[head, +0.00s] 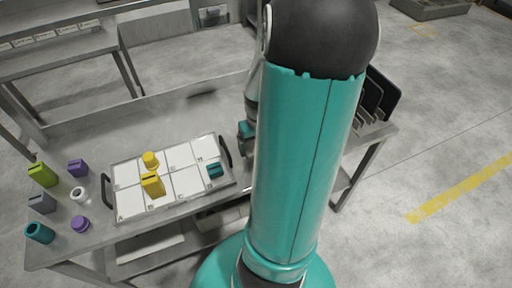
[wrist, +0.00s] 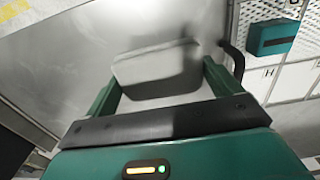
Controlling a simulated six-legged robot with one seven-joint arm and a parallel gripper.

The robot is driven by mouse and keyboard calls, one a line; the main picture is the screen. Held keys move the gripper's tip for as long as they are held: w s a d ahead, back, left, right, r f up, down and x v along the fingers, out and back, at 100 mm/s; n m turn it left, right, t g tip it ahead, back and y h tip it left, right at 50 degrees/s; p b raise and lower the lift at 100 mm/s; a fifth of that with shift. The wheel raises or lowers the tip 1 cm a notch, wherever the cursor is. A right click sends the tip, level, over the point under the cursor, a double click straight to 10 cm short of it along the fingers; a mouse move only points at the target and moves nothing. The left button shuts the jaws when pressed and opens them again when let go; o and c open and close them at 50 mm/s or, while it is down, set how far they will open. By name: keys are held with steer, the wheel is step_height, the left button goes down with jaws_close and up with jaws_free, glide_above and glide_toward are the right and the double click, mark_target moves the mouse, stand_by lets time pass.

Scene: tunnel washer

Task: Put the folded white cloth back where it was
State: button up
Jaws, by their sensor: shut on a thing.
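A pale, rounded block, which I take as the folded white cloth (wrist: 157,68), is between the two teal fingers of my gripper (wrist: 160,88) in the wrist view. The gripper is shut on it, over bare grey metal table just beside the tray's black handle (wrist: 233,58). I cannot tell whether the cloth touches the table. In the head view my own arm hides the cloth and most of the gripper. The white-celled tray (head: 131,213) lies on the metal table, left of my arm. It holds two yellow things (head: 152,184) and a teal block (head: 215,170).
Left of the tray stand a lime block (head: 41,174), a purple block (head: 77,168), a grey block (head: 41,204), a white ring (head: 79,194), a purple knob (head: 80,224) and a teal cylinder (head: 39,233). A rack with dark plates (head: 380,95) is at the table's right end.

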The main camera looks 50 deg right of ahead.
steer(key=shift+w+d+f, duration=0.15)
steer(key=shift+w+f, duration=0.15)
steer(key=shift+f, duration=1.55)
steer(key=o, duration=0.9)
steer(key=shift+f, duration=0.15)
steer(key=shift+c, duration=0.2)
step_height(320, 180, up, 12)
steer(key=shift+r, duration=0.2)
